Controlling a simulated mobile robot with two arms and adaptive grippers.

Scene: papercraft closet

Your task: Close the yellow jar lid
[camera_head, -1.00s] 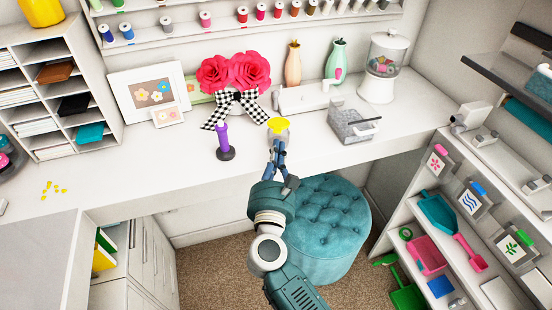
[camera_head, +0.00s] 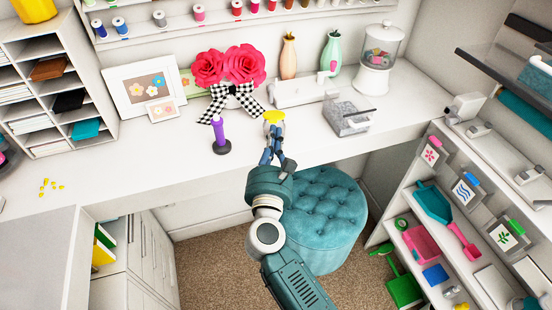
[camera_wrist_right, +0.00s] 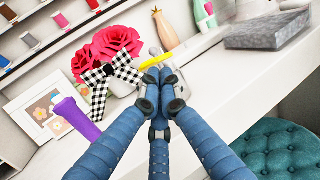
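The yellow lid (camera_head: 274,116) is a small disc at the fingertips of my right gripper (camera_head: 271,148), above the white desk. In the wrist view the right gripper's blue fingers (camera_wrist_right: 157,78) are closed together, and the yellow lid (camera_wrist_right: 158,61) shows as a thin, slightly tilted disc at their tips. The fingers appear to pinch it from below, though the contact is partly hidden. A yellow jar (camera_head: 33,8) stands on the paper organizer at the top left, its top cut off by the frame. My left gripper is not in view.
A purple-handled tool (camera_head: 220,135) stands left of the right gripper. Red flowers with a checkered bow (camera_head: 237,95) are behind it. A grey box (camera_head: 348,118) is to the right. A teal stool (camera_head: 325,215) is below. The desk's left part is mostly clear, with small yellow bits (camera_head: 49,187).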

